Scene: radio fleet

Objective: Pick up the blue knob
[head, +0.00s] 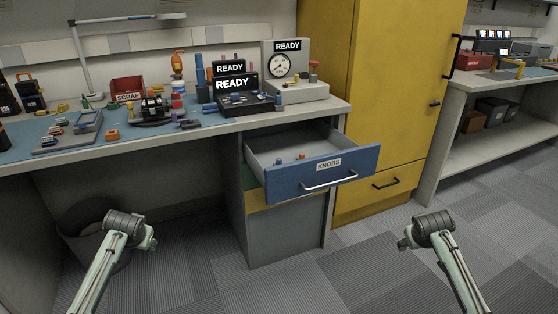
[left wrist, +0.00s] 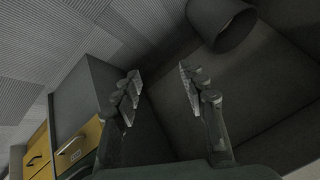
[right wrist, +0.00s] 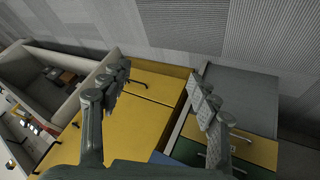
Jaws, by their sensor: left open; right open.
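A small blue knob (head: 279,161) lies inside the open blue-fronted drawer (head: 285,184) labelled KNOBS, in the head view. An orange knob (head: 301,156) lies to its right in the same drawer. My left gripper (left wrist: 160,78) is open and empty in the left wrist view, and its arm shows low at the left of the head view, well away from the drawer. My right gripper (right wrist: 160,76) is open and empty in the right wrist view. Its arm shows low at the right of the head view, also apart from the drawer. The knob does not show clearly in either wrist view.
The workbench (head: 180,131) above the drawer carries a red SCRAP bin (head: 127,88), radios with READY screens, a gauge box (head: 290,83) and small parts. A yellow cabinet (head: 385,100) stands right of the drawer. A dark waste bin (head: 85,225) is under the bench. The floor in front is clear.

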